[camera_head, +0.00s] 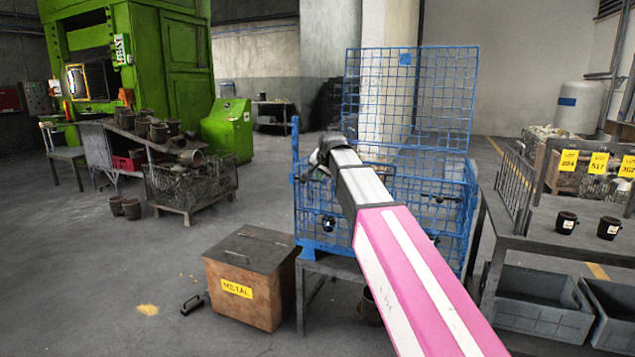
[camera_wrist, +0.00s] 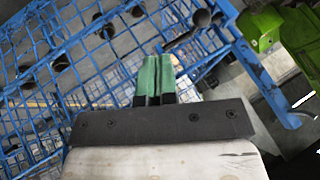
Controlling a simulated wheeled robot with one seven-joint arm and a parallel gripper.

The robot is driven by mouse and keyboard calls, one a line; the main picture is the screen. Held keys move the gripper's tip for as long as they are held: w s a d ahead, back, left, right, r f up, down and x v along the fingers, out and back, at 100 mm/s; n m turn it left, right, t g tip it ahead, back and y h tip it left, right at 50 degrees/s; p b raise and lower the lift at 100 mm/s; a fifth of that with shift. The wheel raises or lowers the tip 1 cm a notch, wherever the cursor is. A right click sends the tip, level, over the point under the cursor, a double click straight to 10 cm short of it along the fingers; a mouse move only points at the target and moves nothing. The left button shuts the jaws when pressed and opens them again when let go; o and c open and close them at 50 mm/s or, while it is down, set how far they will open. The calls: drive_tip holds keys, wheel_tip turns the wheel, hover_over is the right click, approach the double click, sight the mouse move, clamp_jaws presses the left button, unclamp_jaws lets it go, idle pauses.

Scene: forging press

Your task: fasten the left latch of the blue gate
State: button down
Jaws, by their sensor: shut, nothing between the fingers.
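The blue gate (camera_head: 345,240) is the mesh front of a blue wire cage, partly covered by my arm. A small dark fitting (camera_head: 328,223), possibly the left latch, shows on its left part; its state is unclear. My gripper is hidden behind my wrist in the head view, near the cage's left front corner. In the wrist view my gripper (camera_wrist: 156,75) has its green fingers together, with nothing between them. Blue mesh lies beyond the fingertips. A dark bar with a rounded end (camera_wrist: 201,18) lies near the blue frame there; I cannot tell if it is the latch.
A tall blue mesh panel (camera_head: 410,85) rises at the cage's back. A rusty metal box (camera_head: 245,290) stands at front left. A grey table (camera_head: 570,225) with bins below is on the right. A green press (camera_head: 165,50) stands at back left. Floor between is mostly clear.

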drive_tip(key=shift+v, duration=1.1)
drive_tip(key=s+d+f+n+g+h, duration=0.1)
drive_tip(key=s+d+f, duration=0.1)
drive_tip(key=d+f, duration=0.35)
drive_tip(key=s+d+f+g, duration=0.1)
drive_tip(key=s+d+f, duration=0.1)
drive_tip(key=f, duration=0.7)
drive_tip(key=s+d+f+n+g, duration=0.1)
drive_tip(key=s+d+f+g, duration=0.1)
drive_tip(key=s+d+f, duration=0.3)
drive_tip(key=s+d+f+n+g+h, duration=0.1)
drive_tip(key=s+d+f, duration=0.4)
drive_tip(key=s+f, duration=0.5)
drive_tip(key=s+d+f+n+g, duration=0.1)
drive_tip(key=s+d+f, duration=0.4)
drive_tip(key=f, duration=0.8)
drive_tip(key=s+g, duration=0.1)
drive_tip(key=s, duration=0.2)
drive_tip(key=shift+d+f+n+g+h, duration=0.2)
drive_tip(key=shift+f+n+g+h, duration=0.1)
drive_tip(key=shift+n, duration=0.1)
